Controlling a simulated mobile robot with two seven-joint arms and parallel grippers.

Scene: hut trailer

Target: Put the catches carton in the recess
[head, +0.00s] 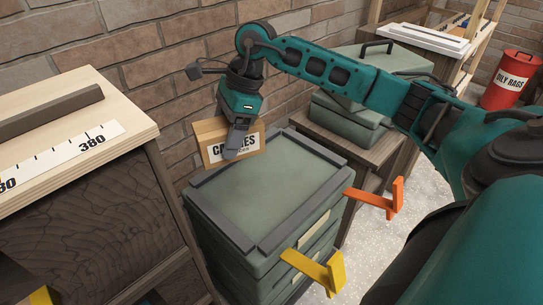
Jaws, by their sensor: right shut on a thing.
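The catches carton (208,133) is a small brown box with a white label whose lettering is partly hidden behind my gripper. My right gripper (238,140) comes down from above and is shut on it. The carton shows at the back left corner of the green case's lid (270,190); I cannot tell whether it touches the lid. Dark grey strips edge the lid around a bare, flat, lower middle, which looks like the recess. My left gripper is not in view.
An orange latch (378,200) and a yellow latch (318,268) stick out from the green case's front. A wooden cabinet (85,215) with a scale stands left. More green cases (345,120) sit on a bench behind. A red bin (508,80) stands far right. A brick wall backs everything.

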